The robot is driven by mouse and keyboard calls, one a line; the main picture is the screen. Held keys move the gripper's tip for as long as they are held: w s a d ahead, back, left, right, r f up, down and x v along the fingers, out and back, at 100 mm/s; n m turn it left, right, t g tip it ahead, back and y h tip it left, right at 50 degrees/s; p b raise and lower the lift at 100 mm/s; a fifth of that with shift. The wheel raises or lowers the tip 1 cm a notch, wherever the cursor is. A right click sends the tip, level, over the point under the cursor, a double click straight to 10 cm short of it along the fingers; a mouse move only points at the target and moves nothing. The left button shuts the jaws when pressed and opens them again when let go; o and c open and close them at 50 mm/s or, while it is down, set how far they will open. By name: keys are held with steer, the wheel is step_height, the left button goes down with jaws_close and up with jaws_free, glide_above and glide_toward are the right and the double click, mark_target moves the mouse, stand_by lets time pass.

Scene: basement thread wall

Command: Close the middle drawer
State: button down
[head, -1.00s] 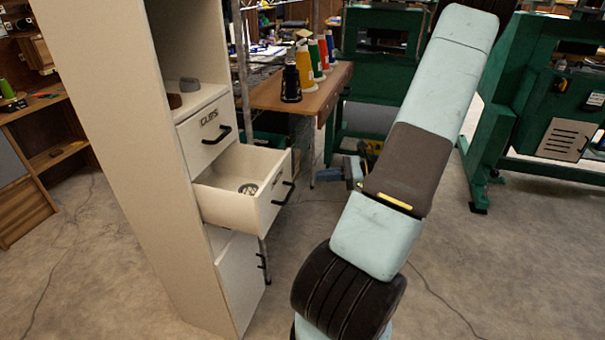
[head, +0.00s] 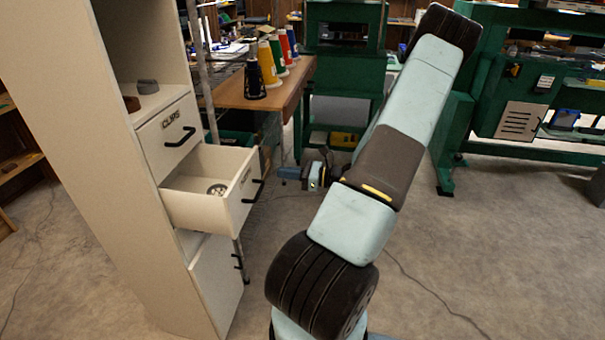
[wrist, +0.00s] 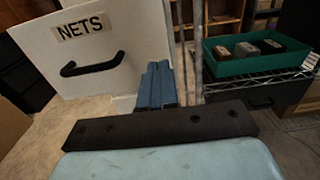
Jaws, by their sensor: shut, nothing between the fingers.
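The middle drawer (head: 233,208) of the pale cabinet (head: 95,130) is pulled well out in the head view, with a small round metal item (head: 217,189) inside. Its front has a black bar handle (head: 254,191). My gripper (head: 281,172) is to the right of this drawer front, apart from it in the picture. In the wrist view a white drawer front labelled NETS (wrist: 110,28) with a black handle (wrist: 92,66) fills the upper left. My blue fingers (wrist: 159,78) are shut and empty, just right of that front's lower right edge; contact cannot be told.
The drawer labelled CLIPS (head: 172,135) above is shut, and a lower drawer (head: 215,280) is below. A wooden bench (head: 240,90) with thread cones stands behind. A green bin (wrist: 255,65) sits on a wire shelf.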

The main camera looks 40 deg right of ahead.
mark_target(259, 170)
steer(key=shift+x, duration=3)
